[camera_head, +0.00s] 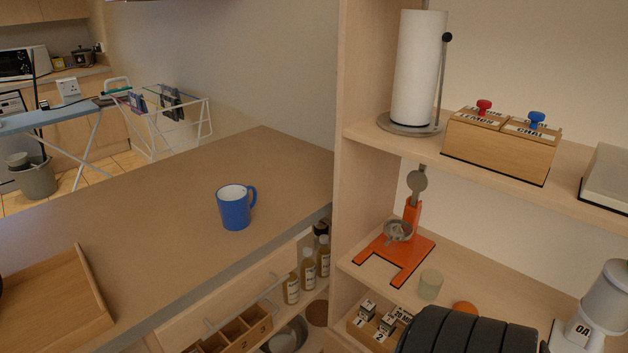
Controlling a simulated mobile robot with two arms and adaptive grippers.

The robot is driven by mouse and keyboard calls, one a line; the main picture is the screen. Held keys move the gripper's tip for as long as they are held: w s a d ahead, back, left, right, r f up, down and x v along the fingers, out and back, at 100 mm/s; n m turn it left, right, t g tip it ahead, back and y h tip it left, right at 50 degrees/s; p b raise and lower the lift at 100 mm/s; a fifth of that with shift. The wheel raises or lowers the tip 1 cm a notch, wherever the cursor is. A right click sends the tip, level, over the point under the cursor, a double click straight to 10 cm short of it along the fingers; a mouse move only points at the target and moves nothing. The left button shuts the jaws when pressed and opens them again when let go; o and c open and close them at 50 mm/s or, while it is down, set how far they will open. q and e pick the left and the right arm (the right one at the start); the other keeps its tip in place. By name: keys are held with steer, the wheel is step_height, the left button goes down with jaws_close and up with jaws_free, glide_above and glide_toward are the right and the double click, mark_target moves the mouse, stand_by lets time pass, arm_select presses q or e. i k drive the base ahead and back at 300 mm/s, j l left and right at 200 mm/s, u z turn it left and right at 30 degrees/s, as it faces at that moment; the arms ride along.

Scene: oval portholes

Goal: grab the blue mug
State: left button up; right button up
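The blue mug (234,208) stands upright on the brown countertop (180,215), near the counter's right front edge. Its handle points right, and its pale inside shows from above. Nothing touches it.
A wooden tray (88,262) lies at the counter's left. Right of the mug, a shelf unit's upright panel (368,110) rises. The shelves hold a paper towel roll (418,70), a tea box (497,146) and an orange press (408,230). The counter around the mug is clear.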

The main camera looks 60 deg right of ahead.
mark_target(234, 207)
steer(key=i+l+z, duration=0.15)
steer(key=z, duration=0.25)
steer(key=i+l+z, duration=0.1)
steer(key=z, duration=0.35)
steer(key=i+z, duration=0.4)
steer(key=k+j+z, duration=0.1)
steer(key=k, duration=0.05)
